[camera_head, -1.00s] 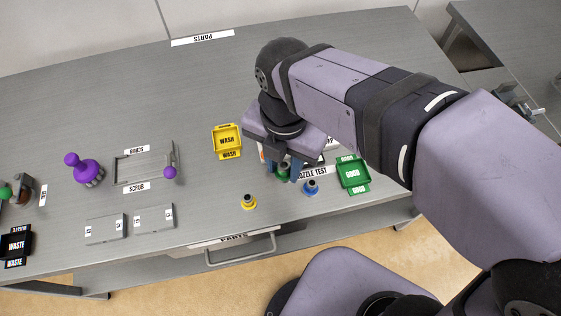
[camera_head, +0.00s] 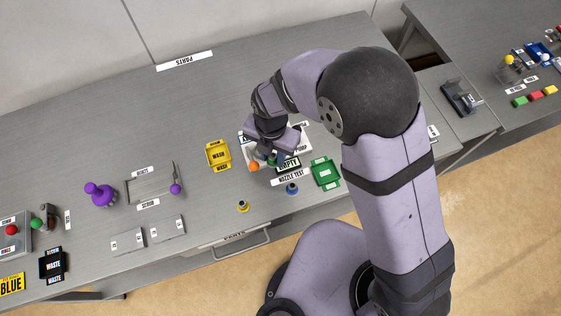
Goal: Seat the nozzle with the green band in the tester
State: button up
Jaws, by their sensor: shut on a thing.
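My gripper (camera_head: 274,158) points down over the nozzle tester and is shut on the nozzle with the green band (camera_head: 272,163). Only a small green part of the nozzle shows between the fingers. The tester (camera_head: 301,151) is partly covered by my gripper and wrist. Its sign reads EMPTY (camera_head: 289,165), and the NOZZLE TEST label (camera_head: 290,177) lies in front. An orange round part (camera_head: 253,167) shows just left of the gripper. I cannot tell whether the nozzle touches the tester or hangs above it.
A yellow WASH tray (camera_head: 218,155) stands left of the tester and a green GOOD tray (camera_head: 325,173) right of it. A yellow-banded nozzle (camera_head: 243,206) and a blue-banded nozzle (camera_head: 292,188) stand in front. A purple-knobbed scrub fixture (camera_head: 155,186) is further left.

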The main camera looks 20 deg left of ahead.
jog(key=shift+n, duration=0.6)
jog(key=w+a, duration=0.1)
jog(key=a, duration=0.1)
jog(key=w+a, duration=0.1)
jog(key=a, duration=0.1)
jog(key=w+a, duration=0.1)
jog(key=w, duration=0.1)
jog(key=shift+a+r, duration=0.3)
jog(key=shift+a, duration=0.1)
jog(key=shift+f, duration=0.15)
jog(key=shift+f+b, duration=1.45)
jog(key=shift+f, duration=0.3)
jog(key=shift+f+b, duration=0.3)
jog(key=shift+f, duration=0.5)
dwell(0.6)
